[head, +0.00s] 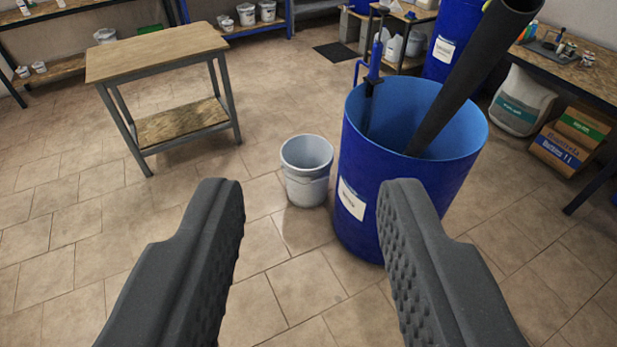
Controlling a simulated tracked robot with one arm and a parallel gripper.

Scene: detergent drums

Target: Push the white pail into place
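The white pail (306,187) stands upright on the tiled floor, just left of a big blue drum (405,200). It looks open at the top and empty, with a light label band on its side. The pail shows between the fingers, farther off, and nothing is held. The right finger covers part of the drum's lower front.
The drum holds a dark pipe (470,80) and a blue pump (371,75). A wooden-topped table (155,50) stands at the back left. The floor left of the pail is clear.

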